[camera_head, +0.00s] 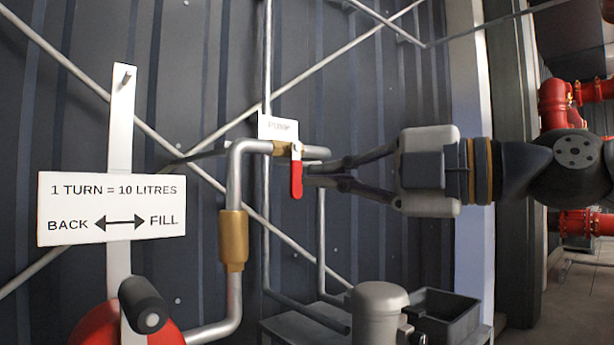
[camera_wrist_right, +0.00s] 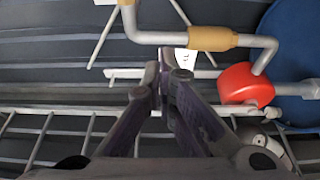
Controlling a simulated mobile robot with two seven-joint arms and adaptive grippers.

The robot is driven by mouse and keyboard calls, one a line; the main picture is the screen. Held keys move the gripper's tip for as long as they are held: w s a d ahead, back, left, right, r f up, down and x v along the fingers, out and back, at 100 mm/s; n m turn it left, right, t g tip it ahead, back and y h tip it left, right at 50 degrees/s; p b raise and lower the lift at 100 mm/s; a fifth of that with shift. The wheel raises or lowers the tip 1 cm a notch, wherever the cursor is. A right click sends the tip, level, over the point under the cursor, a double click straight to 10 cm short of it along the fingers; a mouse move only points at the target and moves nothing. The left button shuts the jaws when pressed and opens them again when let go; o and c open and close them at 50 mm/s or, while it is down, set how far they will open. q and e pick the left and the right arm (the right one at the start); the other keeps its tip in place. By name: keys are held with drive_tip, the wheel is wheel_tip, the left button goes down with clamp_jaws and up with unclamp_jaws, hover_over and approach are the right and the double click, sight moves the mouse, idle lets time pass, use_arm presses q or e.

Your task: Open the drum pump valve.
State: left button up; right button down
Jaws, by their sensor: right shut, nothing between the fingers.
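The red handle cannot be made out there. My left gripper is not in view.
A white sign (camera_head: 112,210) reading "1 TURN = 10 LITRES" stands at the left, above a dark crank grip (camera_head: 146,305) and red wheel. A brass sleeve (camera_head: 233,240) is on the pipe. A grey container (camera_head: 379,305) and dark tray (camera_head: 446,315) stand below my right gripper.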

sight(291, 179)
drive_tip(key=x, duration=0.9)
drive_tip(key=shift+a+f, duration=0.1)
drive_tip(key=shift+a, duration=0.05)
drive_tip(key=w+d, duration=0.2)
drive_tip(key=d, duration=0.1)
drive_tip(key=shift+w+d, duration=0.2)
drive_tip(key=shift+d, duration=0.05)
drive_tip(key=shift+a, duration=0.1)
